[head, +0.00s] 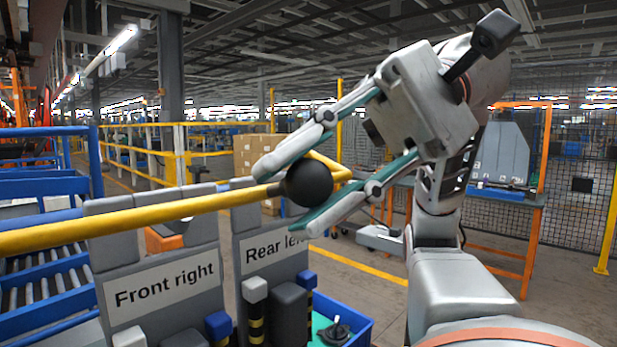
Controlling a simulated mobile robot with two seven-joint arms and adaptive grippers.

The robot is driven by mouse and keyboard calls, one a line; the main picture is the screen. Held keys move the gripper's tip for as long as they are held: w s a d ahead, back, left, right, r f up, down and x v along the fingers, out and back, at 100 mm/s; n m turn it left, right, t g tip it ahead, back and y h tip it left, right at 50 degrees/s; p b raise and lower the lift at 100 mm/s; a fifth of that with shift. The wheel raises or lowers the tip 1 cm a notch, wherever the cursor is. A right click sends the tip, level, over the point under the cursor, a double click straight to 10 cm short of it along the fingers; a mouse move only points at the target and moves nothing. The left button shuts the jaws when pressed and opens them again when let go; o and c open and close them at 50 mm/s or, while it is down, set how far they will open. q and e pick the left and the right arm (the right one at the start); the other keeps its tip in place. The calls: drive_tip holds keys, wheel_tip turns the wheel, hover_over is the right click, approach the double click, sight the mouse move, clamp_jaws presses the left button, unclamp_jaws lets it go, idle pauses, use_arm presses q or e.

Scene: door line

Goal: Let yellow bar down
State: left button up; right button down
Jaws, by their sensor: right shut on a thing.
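The yellow bar (130,221) runs from the left edge across the front of the head view, rising slightly to the right. A black ball knob (309,183) sits on its right end. My right gripper (285,198) has one finger above the knob and one below it, and is shut on the knob. The bar's left end is out of view. My left gripper is not in view.
Grey panels labelled "Front right" (165,287) and "Rear left" (277,248) stand below the bar. A blue rack stands at left. Yellow railings, cardboard boxes (252,150) and a mesh fence are behind.

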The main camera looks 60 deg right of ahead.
drive_tip(key=shift+f, duration=0.15)
drive_tip(key=c, duration=1.7)
unclamp_jaws()
drive_tip(key=shift+d, duration=0.1)
drive_tip(key=shift+d+r, duration=0.3)
drive_tip(key=v, duration=1.1)
drive_tip(key=shift+s, duration=0.15)
